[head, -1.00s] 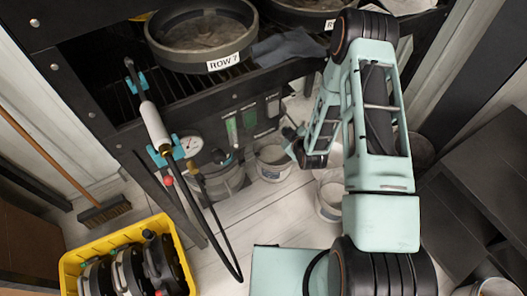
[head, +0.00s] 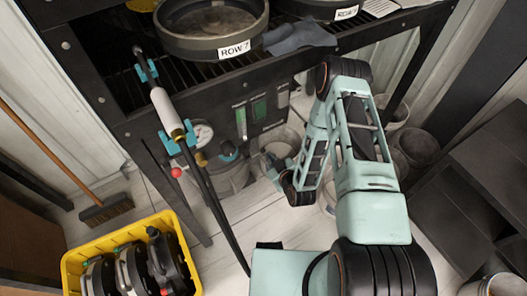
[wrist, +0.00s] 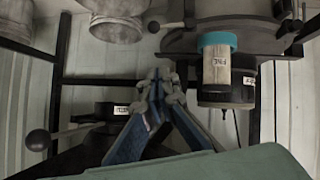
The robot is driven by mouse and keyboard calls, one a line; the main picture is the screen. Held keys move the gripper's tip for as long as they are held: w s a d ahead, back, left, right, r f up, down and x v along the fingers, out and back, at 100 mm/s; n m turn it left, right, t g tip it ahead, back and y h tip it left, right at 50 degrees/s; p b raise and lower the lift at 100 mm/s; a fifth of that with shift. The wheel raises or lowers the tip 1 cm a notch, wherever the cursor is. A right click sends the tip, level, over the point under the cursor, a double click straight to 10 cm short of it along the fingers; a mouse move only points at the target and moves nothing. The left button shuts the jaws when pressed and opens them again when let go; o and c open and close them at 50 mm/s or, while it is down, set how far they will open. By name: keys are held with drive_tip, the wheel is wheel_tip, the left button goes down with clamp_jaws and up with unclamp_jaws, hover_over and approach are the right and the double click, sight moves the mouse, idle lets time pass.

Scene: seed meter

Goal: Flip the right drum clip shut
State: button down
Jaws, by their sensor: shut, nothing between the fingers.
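Two round dark drums sit on the bench rack at the top of the head view: the left drum (head: 212,30) is labelled ROW 7, and the right drum (head: 325,8) is cut off by the frame's top. I cannot make out a clip on the right drum. My gripper (wrist: 158,88) is shut and empty in the wrist view. In the head view my gripper (head: 272,168) is small, low in front of the bench.
A grey cloth (head: 298,37) lies between the drums. A white-and-teal tool (head: 165,108) with a black hose hangs at the bench's left front, near a gauge (head: 203,134). Pale buckets stand below. A yellow crate (head: 190,250) holds dark rounded units at lower left.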

drive_tip(key=s+d+f+b+x, duration=0.1)
drive_tip(key=f+b+x, duration=0.1)
drive_tip(key=x, duration=1)
drive_tip(key=shift+w+f+b, duration=0.2)
drive_tip(key=shift+w+b, duration=0.1)
drive_tip(key=shift+d, duration=0.15)
drive_tip(key=shift+f+b, duration=0.25)
drive_tip(key=shift+b, duration=0.3)
